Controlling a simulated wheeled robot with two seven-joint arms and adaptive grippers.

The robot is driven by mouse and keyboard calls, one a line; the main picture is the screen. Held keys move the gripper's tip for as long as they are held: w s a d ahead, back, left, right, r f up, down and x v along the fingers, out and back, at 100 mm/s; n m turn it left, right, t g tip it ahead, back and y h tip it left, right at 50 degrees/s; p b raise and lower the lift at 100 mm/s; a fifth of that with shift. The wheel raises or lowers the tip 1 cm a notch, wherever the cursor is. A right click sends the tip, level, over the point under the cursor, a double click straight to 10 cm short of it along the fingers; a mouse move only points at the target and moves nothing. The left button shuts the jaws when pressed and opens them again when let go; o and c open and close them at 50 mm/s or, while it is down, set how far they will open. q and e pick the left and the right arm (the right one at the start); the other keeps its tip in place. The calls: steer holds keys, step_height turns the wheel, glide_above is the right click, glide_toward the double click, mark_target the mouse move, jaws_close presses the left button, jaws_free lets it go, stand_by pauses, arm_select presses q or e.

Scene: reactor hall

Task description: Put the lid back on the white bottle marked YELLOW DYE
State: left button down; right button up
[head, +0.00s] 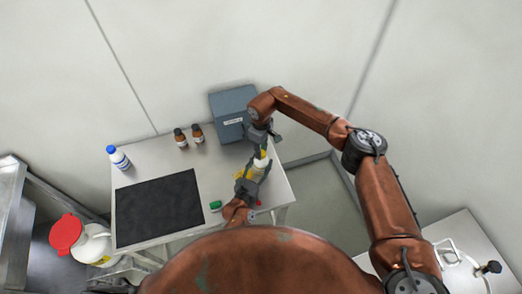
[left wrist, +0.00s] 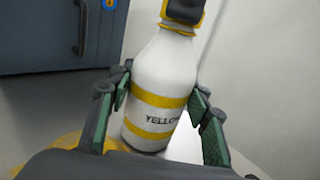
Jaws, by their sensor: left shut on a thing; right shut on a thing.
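The white bottle (left wrist: 160,85) has yellow bands and the letters YELLO showing in the left wrist view. It also shows small in the head view (head: 258,171), near the table's right edge. My left gripper (head: 248,184) is shut on its body, with a finger on each side in the left wrist view (left wrist: 162,103). My right gripper (head: 264,148) is above the bottle and shut on a yellow lid (head: 263,154). In the left wrist view, a dark fingertip and yellow edges are at the bottle's neck. I cannot tell whether the lid is seated.
A grey-blue box (head: 230,103) stands at the table's back right. Two brown bottles (head: 181,140) and a blue-capped white bottle (head: 118,158) stand further left. A black mat (head: 158,208) covers the front left. A small green object (head: 215,205) lies right of the mat.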

stand_by(0.3)
steer(key=o, duration=0.7)
steer(key=shift+r, duration=0.1)
steer(key=shift+r, duration=2.15)
steer(key=shift+c, duration=0.3)
